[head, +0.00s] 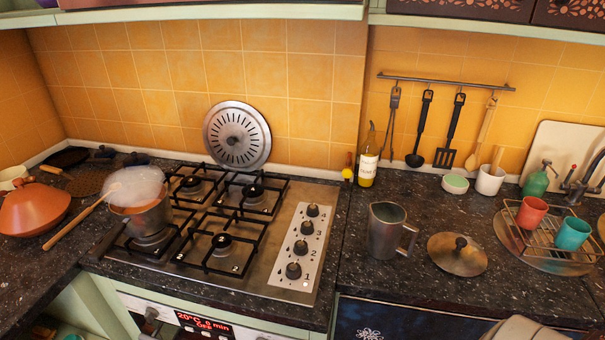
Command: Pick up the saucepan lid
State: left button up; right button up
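A round, brownish metal lid (440,260) with a dark knob in its middle lies flat on the dark counter, right of the stove. A copper-coloured pot (150,222) stands on the front left burner, with white steam or foam over its top. A long wooden handle slants down from it to the left. A larger, slotted round metal disc (256,140) with a central knob leans upright against the tiled wall behind the stove. Neither of my grippers shows in the head view.
A metal jug (385,236) stands just left of the lid. A wire rack (548,246) with a red cup (531,212) and a teal cup (572,234) is to its right. A bottle (368,160) and white pot (490,182) stand behind. The counter's front edge is close to the lid.

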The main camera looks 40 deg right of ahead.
aim_at(455, 253)
jog(key=k+z, duration=0.1)
jog(key=z, duration=2.05)
jog(key=u, duration=2.05)
jog(key=z, duration=1.6)
jog(key=i+l, duration=0.1)
